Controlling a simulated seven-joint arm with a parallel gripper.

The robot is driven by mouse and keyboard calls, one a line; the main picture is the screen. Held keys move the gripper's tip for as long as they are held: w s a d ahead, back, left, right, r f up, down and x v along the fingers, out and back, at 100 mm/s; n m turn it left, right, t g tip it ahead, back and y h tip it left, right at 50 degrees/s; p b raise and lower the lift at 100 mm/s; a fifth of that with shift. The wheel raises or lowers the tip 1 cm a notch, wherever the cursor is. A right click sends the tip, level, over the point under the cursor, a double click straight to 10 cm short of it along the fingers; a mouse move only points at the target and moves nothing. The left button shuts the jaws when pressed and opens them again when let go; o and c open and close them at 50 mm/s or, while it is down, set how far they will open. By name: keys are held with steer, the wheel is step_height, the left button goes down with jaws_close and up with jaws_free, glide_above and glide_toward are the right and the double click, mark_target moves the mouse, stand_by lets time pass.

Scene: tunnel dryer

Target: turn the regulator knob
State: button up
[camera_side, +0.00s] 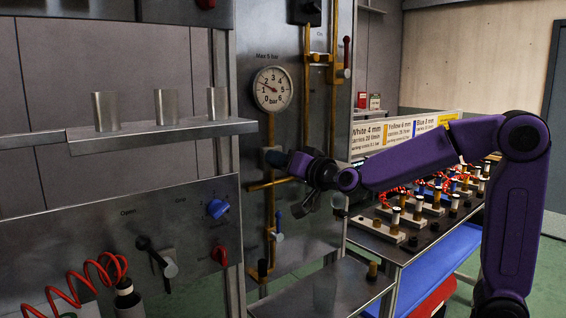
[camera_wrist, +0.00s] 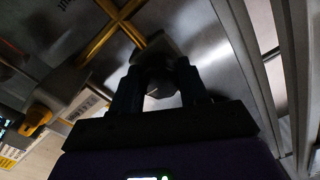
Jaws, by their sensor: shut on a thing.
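The regulator knob is a dark round piece on the brass pipe below the gauge. In the side view my gripper (camera_side: 287,160) reaches in from the right and covers much of the knob. In the wrist view the dark regulator knob (camera_wrist: 159,88) sits between the two dark fingers of my gripper (camera_wrist: 157,80), which are shut on it. The pressure gauge (camera_side: 272,88) is a white dial marked in bar, above the regulator. Its needle points to the upper left, around 2.
At left are a shelf (camera_side: 160,132) with metal cups, a blue dial (camera_side: 217,208) and a red knob (camera_side: 219,254). A bench with fittings (camera_side: 420,215) lies below my arm.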

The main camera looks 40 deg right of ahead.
steer(key=m, duration=0.3)
stand_by(0.4)
steer(key=o, duration=1)
steer(key=shift+o, duration=0.2)
steer(key=shift+s, duration=0.1)
steer(key=s, duration=1.1)
steer(key=shift+s, duration=0.4)
steer(key=shift+d+f, duration=0.1)
